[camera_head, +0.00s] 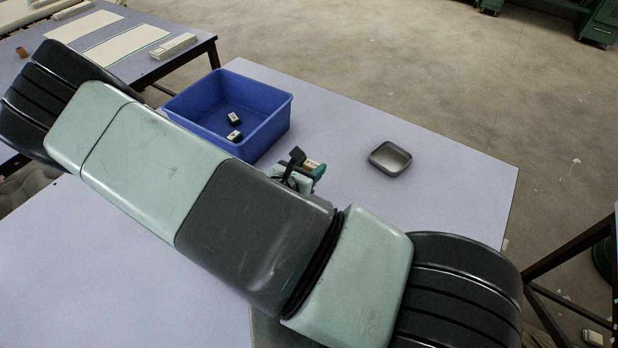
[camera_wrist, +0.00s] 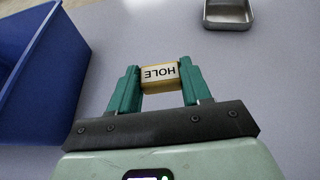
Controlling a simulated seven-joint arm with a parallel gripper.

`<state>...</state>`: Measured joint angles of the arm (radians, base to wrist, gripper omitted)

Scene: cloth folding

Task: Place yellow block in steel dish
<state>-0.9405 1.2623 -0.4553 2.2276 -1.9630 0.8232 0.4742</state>
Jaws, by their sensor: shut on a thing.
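A yellow block (camera_wrist: 160,76) with a white face lettered "HOLE" is between the green fingers of my gripper (camera_wrist: 159,80) in the wrist view. The fingers are shut on its two ends. In the head view my gripper (camera_head: 312,168) is partly hidden behind my arm, right of the blue bin, and only a small part of the block shows. The steel dish (camera_head: 390,158) sits on the table to the right of my gripper, apart from it. It also shows at the top right of the wrist view (camera_wrist: 228,24), beyond the block, and no block is seen in it.
A blue bin (camera_head: 274,127) stands on the table (camera_head: 345,110), left of my gripper, with two small dark blocks (camera_head: 234,127) with pale faces inside. The tabletop between my gripper and the dish is clear. My arm hides much of the near table.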

